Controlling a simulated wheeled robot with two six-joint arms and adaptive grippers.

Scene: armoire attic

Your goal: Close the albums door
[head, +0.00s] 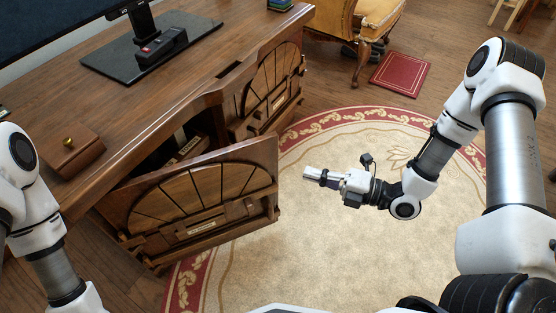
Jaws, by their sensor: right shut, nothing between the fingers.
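The near wooden cabinet door (205,195) of the desk has a fan-shaped carved panel and a small label (201,227) too small to read. It stands open, swung out over the rug, with a dark compartment behind it. A second carved door (272,84) is farther along the desk; its label is also unreadable, and I cannot tell whether it is fully shut. I cannot tell which is the albums door. My right gripper (308,173) is shut and empty, to the right of the near door's free edge and apart from it. My left gripper is out of view.
The desk top (130,112) holds a monitor stand (150,52) and a wooden box (74,150) with a brass knob. A yellow chair (350,22) and a red book-like item (400,74) are beyond the round rug (330,250). The rug's middle is clear.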

